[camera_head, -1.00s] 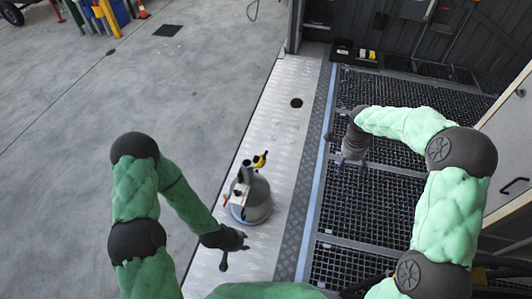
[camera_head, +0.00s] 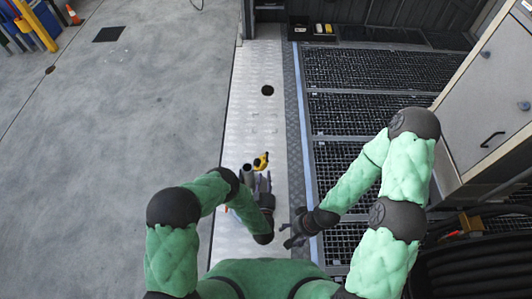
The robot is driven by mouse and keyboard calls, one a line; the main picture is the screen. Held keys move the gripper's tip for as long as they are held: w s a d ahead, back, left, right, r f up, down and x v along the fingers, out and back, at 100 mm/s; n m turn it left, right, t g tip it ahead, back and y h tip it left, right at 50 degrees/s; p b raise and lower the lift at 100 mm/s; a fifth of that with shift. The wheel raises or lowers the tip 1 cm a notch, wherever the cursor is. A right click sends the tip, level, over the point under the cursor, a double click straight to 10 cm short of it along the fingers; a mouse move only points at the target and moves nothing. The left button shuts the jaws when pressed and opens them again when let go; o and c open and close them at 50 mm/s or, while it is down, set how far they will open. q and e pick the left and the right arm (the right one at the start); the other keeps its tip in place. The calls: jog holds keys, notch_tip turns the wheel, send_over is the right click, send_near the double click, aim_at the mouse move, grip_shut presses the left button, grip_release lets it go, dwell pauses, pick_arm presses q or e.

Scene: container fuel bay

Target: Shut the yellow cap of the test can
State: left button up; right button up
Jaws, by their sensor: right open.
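The test can is mostly hidden behind my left arm and hand; its dark upright neck (camera_head: 246,169) shows on the metal walkway. The yellow cap (camera_head: 261,161) sticks out at the can's upper right, beside the neck; how far it is swung open is too small to tell. My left gripper (camera_head: 263,181) is at the can's right side, just below the cap; I cannot tell whether it touches the can or how its fingers stand. My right gripper (camera_head: 289,235) is open and empty, lower and to the right of the can, near the walkway's right edge.
The metal walkway (camera_head: 258,120) has a dark round hole (camera_head: 267,90) beyond the can. Black grating (camera_head: 350,105) lies to the right, with a grey cabinet (camera_head: 490,95) beyond. Open concrete floor (camera_head: 120,130) spreads to the left. A black tray (camera_head: 312,30) stands at the back.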

aim_at(262, 162)
pick_arm(q)
jog(key=w+b, duration=0.1)
jog(key=w, duration=0.4)
jog(key=w+b, duration=0.2)
jog(key=w, duration=0.3)
jog(key=shift+w+d+r, duration=0.15)
jog(key=shift+w+d, duration=0.05)
jog(key=shift+w, duration=0.15)
grip_shut()
